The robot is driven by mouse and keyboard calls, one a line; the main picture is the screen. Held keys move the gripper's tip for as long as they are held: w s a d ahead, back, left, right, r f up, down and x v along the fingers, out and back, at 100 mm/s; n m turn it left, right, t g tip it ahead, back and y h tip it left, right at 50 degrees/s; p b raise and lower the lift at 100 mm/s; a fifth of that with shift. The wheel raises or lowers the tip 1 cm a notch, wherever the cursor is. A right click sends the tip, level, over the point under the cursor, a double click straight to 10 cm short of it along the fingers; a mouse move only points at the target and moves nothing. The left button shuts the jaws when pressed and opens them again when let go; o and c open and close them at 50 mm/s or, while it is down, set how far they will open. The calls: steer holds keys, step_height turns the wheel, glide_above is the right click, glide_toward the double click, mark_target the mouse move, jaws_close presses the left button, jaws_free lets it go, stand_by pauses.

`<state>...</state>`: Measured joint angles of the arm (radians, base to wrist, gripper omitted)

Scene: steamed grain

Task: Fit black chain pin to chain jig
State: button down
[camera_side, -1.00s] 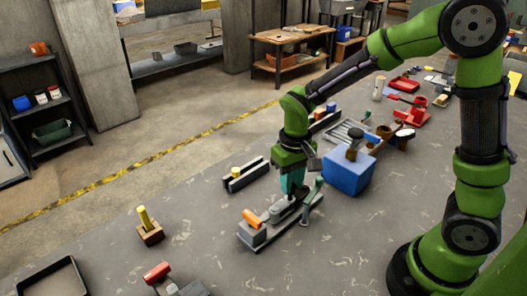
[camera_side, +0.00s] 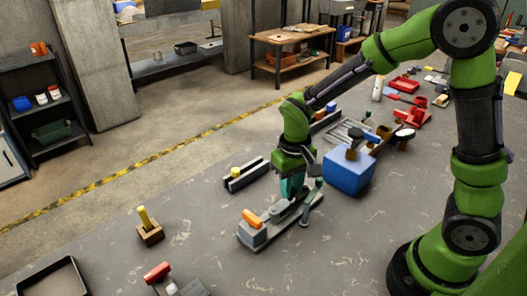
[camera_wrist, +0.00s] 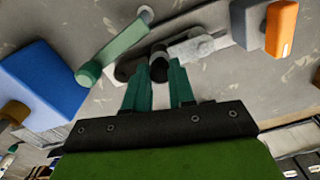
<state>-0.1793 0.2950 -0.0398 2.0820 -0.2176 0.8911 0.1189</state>
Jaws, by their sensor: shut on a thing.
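My gripper (camera_wrist: 160,82) has teal fingers and points down over the chain jig. It is shut on a small black piece, which looks like the black chain pin (camera_wrist: 159,70). The chain jig (camera_side: 258,236) is a long grey fixture with an orange part (camera_side: 251,218) at its left end and a green lever (camera_side: 318,186) at its right. In the wrist view the green lever (camera_wrist: 115,48) is left of the fingers and the orange part (camera_wrist: 281,28) is at upper right. The pin is at the jig's middle; I cannot tell whether it is seated.
A blue box (camera_side: 348,174) stands close to the right of the jig. A dark slotted rail (camera_side: 246,175) lies behind it at the left. A wooden block with a yellow peg (camera_side: 147,226) stands farther left. The table between block and jig is clear.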

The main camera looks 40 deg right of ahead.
steer(key=c, duration=0.9)
jaws_free()
steer(key=shift+o, duration=0.2)
step_height(320, 180, up, 17)
steer(key=shift+w, duration=0.1)
steer(key=s+d+m+t+y, duration=0.1)
steer(key=s+t+y, duration=0.1)
steer(key=s+t, duration=0.5)
steer(key=s, duration=0.4)
steer(key=shift+s+d+r, duration=0.2)
steer(key=shift+d+r, duration=0.05)
steer(key=shift+d, duration=0.1)
